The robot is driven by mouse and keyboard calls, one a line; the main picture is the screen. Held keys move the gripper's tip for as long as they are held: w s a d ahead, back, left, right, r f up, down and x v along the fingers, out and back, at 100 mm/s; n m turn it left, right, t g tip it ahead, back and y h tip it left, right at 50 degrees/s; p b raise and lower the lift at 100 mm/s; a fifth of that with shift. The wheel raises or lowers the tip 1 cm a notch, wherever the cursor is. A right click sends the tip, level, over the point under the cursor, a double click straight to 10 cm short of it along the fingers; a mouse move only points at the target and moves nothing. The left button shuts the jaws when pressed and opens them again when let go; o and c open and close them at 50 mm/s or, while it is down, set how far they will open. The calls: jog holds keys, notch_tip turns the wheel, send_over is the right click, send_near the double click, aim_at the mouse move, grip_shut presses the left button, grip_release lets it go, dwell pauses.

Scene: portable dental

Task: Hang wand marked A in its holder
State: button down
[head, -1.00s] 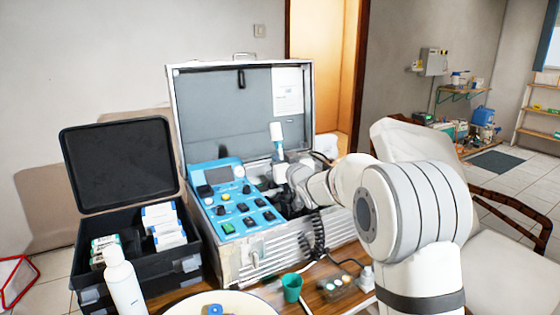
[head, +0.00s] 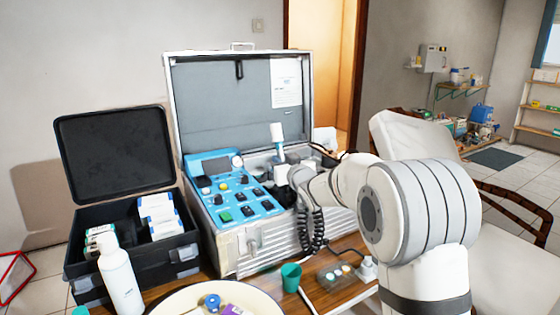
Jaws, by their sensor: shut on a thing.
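The open silver case (head: 325,226) stands on the table with its blue control panel (head: 234,196) at the left inside. My gripper (head: 284,175) is over the right part of the case, small and partly hidden by my own wrist. It is shut on a wand, of which little shows; its letter cannot be read. A black coiled cord (head: 316,232) hangs below my wrist, over the case's front wall. A white-topped item with a blue lower part (head: 277,134) stands upright just behind the gripper. The holder cannot be told apart from the dark parts there.
A black open box (head: 91,284) with cartons and a white bottle (head: 121,282) stand left. A pale chair (head: 412,137) is behind my arm.

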jog(key=shift+f, duration=0.3)
jog(key=shift+s+d+f+b, duration=0.15)
jog(key=shift+s+f+b, duration=0.1)
jog(key=shift+f+b, duration=0.4)
jog(key=shift+s+d+f+b, duration=0.15)
jog(key=shift+s+f+b, duration=0.05)
jog(key=shift+f+b, duration=0.45)
jog(key=shift+r, duration=0.15)
jog(key=c, duration=1.2)
grip_release()
jog(key=shift+c, duration=0.2)
jog(key=b+v, duration=0.2)
jog(key=v, duration=0.6)
